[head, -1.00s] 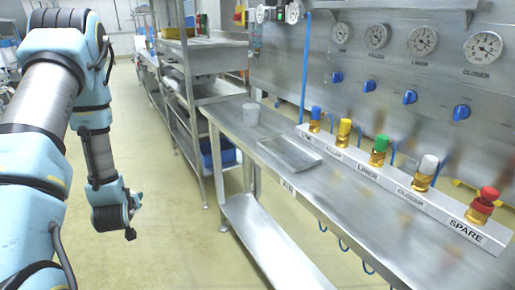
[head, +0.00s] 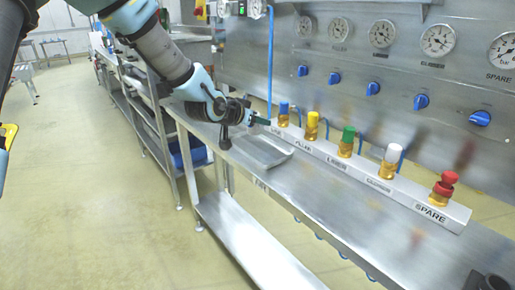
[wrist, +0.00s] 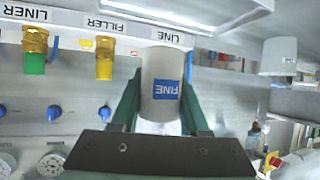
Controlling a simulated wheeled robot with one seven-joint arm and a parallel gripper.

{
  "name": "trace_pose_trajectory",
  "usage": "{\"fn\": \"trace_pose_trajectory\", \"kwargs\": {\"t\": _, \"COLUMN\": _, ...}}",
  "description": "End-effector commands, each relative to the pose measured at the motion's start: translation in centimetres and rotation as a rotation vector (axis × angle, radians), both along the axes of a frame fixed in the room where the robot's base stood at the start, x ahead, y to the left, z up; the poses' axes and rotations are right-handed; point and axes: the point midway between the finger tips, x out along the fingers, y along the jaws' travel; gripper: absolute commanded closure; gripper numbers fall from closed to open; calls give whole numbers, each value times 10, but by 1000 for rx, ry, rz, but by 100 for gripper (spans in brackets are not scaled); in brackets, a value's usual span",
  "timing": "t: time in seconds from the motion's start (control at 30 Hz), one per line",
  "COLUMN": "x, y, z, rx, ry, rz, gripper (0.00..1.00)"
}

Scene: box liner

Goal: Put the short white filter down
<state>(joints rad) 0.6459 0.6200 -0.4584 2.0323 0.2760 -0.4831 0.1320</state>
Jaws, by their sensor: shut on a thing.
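The short white filter (wrist: 158,70) is a white cylinder with a blue label reading FINE. In the wrist view it sits between the two green fingers of my gripper (wrist: 160,95), which is shut on it. In the head view my gripper (head: 258,120) is over the far part of the steel bench (head: 300,205), near the blue-capped regulator at the LINE label. The filter cannot be made out there. I cannot tell whether its base touches anything.
A shallow metal tray (head: 262,150) lies on the bench just below my gripper. Regulators with yellow (head: 312,120), green (head: 348,135), white and red caps line the back. A white cup (wrist: 278,57) stands apart, right in the wrist view. The near bench is clear.

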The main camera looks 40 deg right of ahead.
Motion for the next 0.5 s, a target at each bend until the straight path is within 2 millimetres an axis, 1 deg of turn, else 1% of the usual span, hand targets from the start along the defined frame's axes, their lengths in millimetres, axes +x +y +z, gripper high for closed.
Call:
{"fn": "trace_pose_trajectory", "kwargs": {"t": 0.03, "x": -9, "y": -7, "z": 8, "rx": -3, "ry": -1, "rz": -23, "gripper": 100}}
{"fn": "trace_pose_trajectory", "kwargs": {"t": 0.1, "x": -19, "y": -13, "z": 13, "rx": -3, "ry": 0, "rz": -47, "gripper": 100}}
{"fn": "trace_pose_trajectory", "kwargs": {"t": 0.17, "x": -23, "y": -16, "z": 13, "rx": 0, "ry": 2, "rz": -59, "gripper": 100}}
{"fn": "trace_pose_trajectory", "kwargs": {"t": 0.27, "x": -28, "y": -17, "z": 0, "rx": 3, "ry": 6, "rz": -68, "gripper": 100}}
{"fn": "trace_pose_trajectory", "kwargs": {"t": 0.4, "x": -27, "y": -17, "z": -25, "rx": 3, "ry": 6, "rz": -66, "gripper": 100}}
{"fn": "trace_pose_trajectory", "kwargs": {"t": 0.5, "x": -27, "y": -17, "z": -36, "rx": 1, "ry": 4, "rz": -67, "gripper": 100}}
